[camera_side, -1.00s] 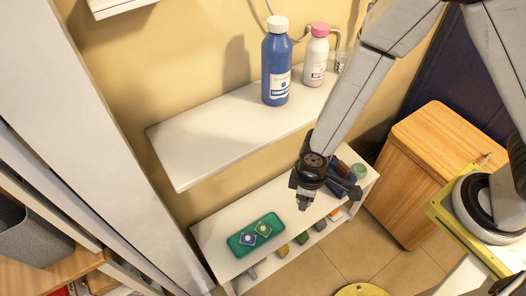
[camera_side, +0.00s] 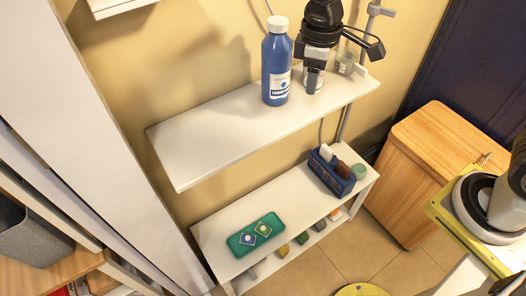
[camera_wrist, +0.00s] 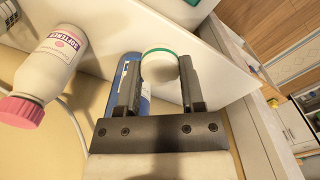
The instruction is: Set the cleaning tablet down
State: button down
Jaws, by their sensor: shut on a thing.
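My gripper (camera_side: 313,82) is at the right part of the upper shelf, in front of the white bottle and to the right of the blue bottle. In the wrist view my gripper (camera_wrist: 158,78) is shut on a round, whitish piece with a green band, which I take as the cleaning tablet (camera_wrist: 160,68). In the side view I cannot make the tablet out. The white bottle with the pink cap (camera_wrist: 50,62) stands close by in the wrist view, apart from the fingers. The blue bottle (camera_side: 276,70) stands upright on the upper shelf (camera_side: 205,142).
The upper shelf is clear to the left of the blue bottle. A small clear jar (camera_side: 346,63) is at its right end. The lower shelf (camera_side: 290,200) holds a green tray (camera_side: 237,252) with two square packets, a blue caddy (camera_side: 330,180) and a green-lidded jar (camera_side: 358,171).

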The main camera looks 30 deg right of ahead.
jog(key=w+d+r+m, duration=0.3)
jog(key=d+r+m, duration=0.1)
jog(key=d+r, duration=0.2)
jog(key=w+d+r+m, duration=0.3)
jog(key=d+r, duration=0.2)
jog(key=r, duration=0.4)
jog(key=shift+w+d+m, duration=0.35)
jog(key=shift+m, duration=0.05)
jog(key=shift+r, duration=0.25)
